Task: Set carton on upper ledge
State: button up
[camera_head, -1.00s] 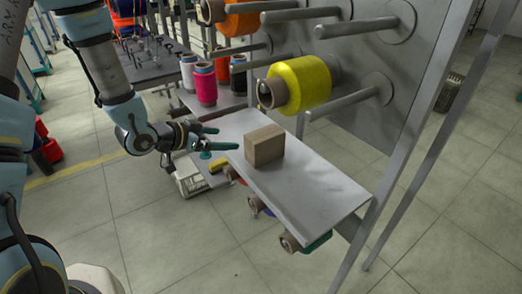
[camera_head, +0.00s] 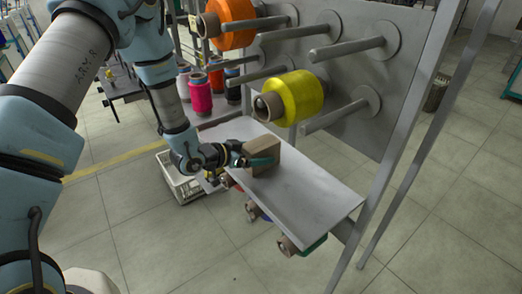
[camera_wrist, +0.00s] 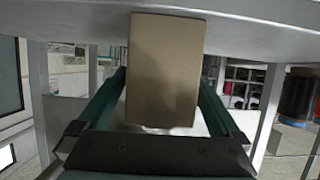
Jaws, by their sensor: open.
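A plain brown carton (camera_head: 269,170) stands upright on a flat grey ledge (camera_head: 312,192), towards its left part. My gripper (camera_head: 262,160) has come in from the left at the carton, with a teal finger along its near side. In the wrist view, the carton (camera_wrist: 165,70) fills the space between the two teal fingers of my gripper (camera_wrist: 163,88). The fingers are spread, one on each side, with small gaps visible. The far finger is mostly hidden in the head view.
A yellow spool (camera_head: 298,97) sits on a peg above the ledge, with bare pegs beside it. An orange spool (camera_head: 231,20) is higher up. Smaller spools hang under the ledge. A white crate (camera_head: 180,182) stands on the floor. The ledge's right part is clear.

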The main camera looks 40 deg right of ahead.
jog(key=shift+d+f, duration=0.25)
jog(key=shift+d, duration=0.45)
jog(key=shift+c, duration=0.2)
jog(key=c, duration=1.4)
grip_shut()
jog(key=shift+r, duration=0.15)
